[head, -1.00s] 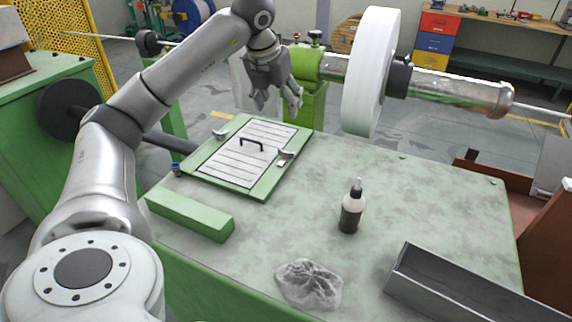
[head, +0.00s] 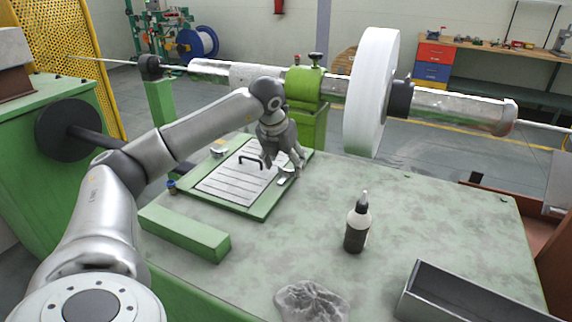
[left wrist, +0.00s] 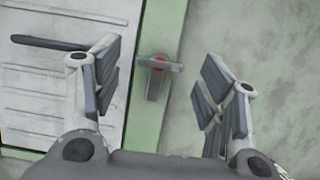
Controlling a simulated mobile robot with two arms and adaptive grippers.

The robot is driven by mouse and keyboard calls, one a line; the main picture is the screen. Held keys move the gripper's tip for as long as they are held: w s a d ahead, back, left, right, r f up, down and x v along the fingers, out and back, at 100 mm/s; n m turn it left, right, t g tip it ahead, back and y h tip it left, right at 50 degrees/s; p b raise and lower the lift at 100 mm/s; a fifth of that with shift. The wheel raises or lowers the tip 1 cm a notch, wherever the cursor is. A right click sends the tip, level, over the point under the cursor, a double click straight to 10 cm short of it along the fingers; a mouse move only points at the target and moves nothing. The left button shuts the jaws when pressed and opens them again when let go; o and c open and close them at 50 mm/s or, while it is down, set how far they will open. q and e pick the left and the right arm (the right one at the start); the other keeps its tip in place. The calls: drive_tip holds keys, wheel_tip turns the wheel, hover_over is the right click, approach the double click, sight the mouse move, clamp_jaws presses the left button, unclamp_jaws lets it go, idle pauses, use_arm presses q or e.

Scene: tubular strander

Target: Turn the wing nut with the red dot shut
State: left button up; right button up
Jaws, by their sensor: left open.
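The wing nut with the red dot (left wrist: 157,78) sits on the green frame at the right edge of a panel. In the head view this nut (head: 286,179) is partly beside my gripper's fingers. The panel (head: 238,190) has a pale slatted face and a dark handle (head: 252,161). A second wing nut (head: 218,151) is at its left edge. My left gripper (head: 284,166) is open above the red-dot nut. In the left wrist view the gripper (left wrist: 162,72) has one finger on each side of the nut, with gaps to both. My right gripper is not in view.
A dark bottle (head: 357,228), a crumpled clear bag (head: 311,302) and a metal tray (head: 470,295) are on the green table (head: 440,220). A green block (head: 185,232) lies in front of the panel. A white disc on a shaft (head: 372,95) stands behind.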

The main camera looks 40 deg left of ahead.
use_arm(q)
drive_tip(key=shift+x, duration=0.9)
drive_tip(key=shift+c, duration=0.3)
drive_tip(key=c, duration=0.9)
drive_tip(key=shift+c, duration=0.2)
